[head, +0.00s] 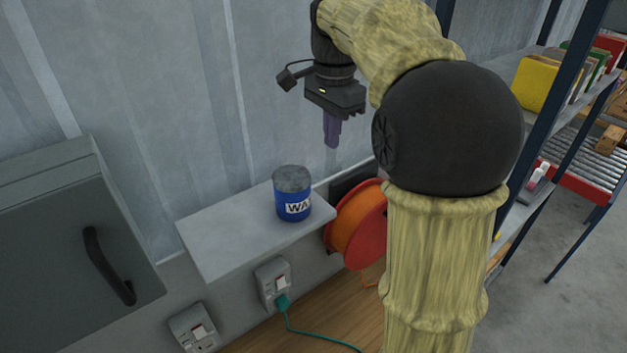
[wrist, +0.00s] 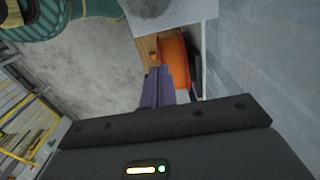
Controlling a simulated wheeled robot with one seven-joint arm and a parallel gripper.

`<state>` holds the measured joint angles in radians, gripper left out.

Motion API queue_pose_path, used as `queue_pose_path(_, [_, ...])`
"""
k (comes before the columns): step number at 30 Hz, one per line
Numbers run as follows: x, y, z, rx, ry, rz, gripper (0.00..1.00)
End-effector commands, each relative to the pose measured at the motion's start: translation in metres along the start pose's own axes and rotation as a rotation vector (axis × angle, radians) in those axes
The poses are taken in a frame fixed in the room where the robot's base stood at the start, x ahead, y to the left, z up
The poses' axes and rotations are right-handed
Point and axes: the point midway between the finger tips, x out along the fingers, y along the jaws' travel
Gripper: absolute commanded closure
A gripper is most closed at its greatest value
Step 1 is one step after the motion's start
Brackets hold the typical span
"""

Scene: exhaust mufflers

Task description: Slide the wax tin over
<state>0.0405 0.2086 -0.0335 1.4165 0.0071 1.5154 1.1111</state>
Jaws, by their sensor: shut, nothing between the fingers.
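The wax tin (head: 293,196) is a blue cylinder with a grey top and a white label that reads "WA". It stands upright on a small grey wall shelf (head: 225,246), toward the shelf's right end. My gripper (head: 331,141) points down with its purple fingers shut and empty. In the head view it appears above and to the right of the tin, apart from it. In the wrist view the gripper's fingers (wrist: 157,86) show over the floor beside the shelf's edge (wrist: 165,14). I cannot make out the tin in that view.
An orange reel with red flanges (head: 356,225) is right of the shelf, also visible in the wrist view (wrist: 174,62). Below the shelf are wall sockets (head: 272,284), one with a green plug and cable. A grey cabinet (head: 60,240) is at left, a shelving rack (head: 560,150) at right.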

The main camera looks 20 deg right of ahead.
Motion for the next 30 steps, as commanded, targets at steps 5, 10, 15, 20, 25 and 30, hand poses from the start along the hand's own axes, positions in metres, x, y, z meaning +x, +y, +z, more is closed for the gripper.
queue_pose_path(5, [0.015,-0.001,0.002,-0.004,-0.001,0.003,1.0])
queue_pose_path(10, [0.039,-0.001,0.003,-0.006,-0.002,0.005,1.0])
queue_pose_path(15, [0.067,-0.001,0.003,-0.007,-0.002,0.006,1.0])
queue_pose_path(20, [0.095,0.0,0.003,-0.007,-0.003,0.006,1.0])
queue_pose_path(25, [0.094,-0.001,0.028,-0.01,-0.001,0.002,1.0])
queue_pose_path(30, [0.097,-0.001,0.042,-0.007,-0.001,0.002,1.0])
